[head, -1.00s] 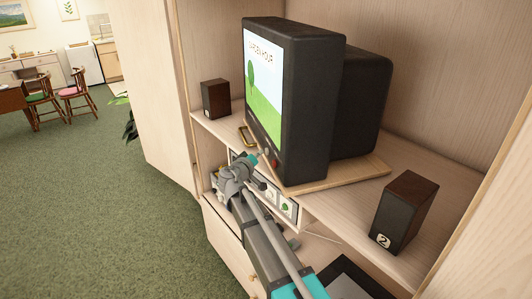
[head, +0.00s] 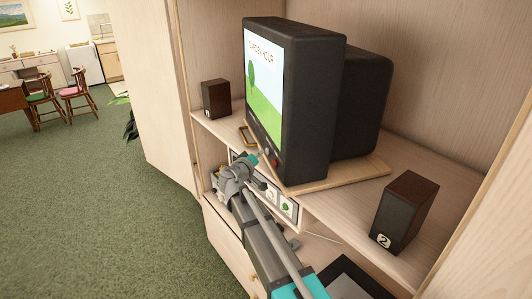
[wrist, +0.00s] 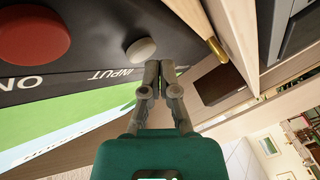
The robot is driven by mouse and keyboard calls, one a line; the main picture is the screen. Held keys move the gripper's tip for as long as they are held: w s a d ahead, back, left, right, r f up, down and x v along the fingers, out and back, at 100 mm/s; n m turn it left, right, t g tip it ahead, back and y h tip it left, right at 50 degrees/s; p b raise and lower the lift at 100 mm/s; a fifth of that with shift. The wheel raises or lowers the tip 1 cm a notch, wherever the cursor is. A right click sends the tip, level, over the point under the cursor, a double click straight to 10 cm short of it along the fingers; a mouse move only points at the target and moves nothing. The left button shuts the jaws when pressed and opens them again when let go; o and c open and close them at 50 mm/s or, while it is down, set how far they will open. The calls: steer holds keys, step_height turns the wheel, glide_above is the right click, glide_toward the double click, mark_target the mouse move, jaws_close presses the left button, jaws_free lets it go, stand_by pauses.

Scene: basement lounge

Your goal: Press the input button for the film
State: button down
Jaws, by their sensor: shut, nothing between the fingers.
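The television (head: 312,100) stands angled on a wooden board on the cabinet shelf, its lit screen (head: 262,85) showing a green landscape with a title. In the wrist view, a pale round button (wrist: 141,50) sits on the dark front panel beside the printed word INPUT (wrist: 109,75). A larger red button (wrist: 33,35) is beside the word ON. My gripper (wrist: 160,68) is shut and empty, its fingertips right beside the pale button's edge. I cannot tell whether they touch it. In the head view, my gripper (head: 256,158) is close to the television's lower front.
A dark speaker (head: 215,99) stands left of the television, and another marked 2 (head: 404,212) stands to the right. Panels with dials (head: 287,207) sit below the shelf. Green carpet (head: 90,200) is clear at left.

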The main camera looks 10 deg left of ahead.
steer(key=shift+w+d, duration=0.2)
steer(key=shift+d, duration=0.2)
stand_by(0.4)
steer(key=shift+a, duration=0.2)
steer(key=shift+s+a, duration=0.2)
stand_by(0.6)
steer(key=s+a, duration=0.3)
steer(key=a, duration=0.2)
steer(key=shift+a, duration=0.15)
stand_by(0.4)
stand_by(0.6)
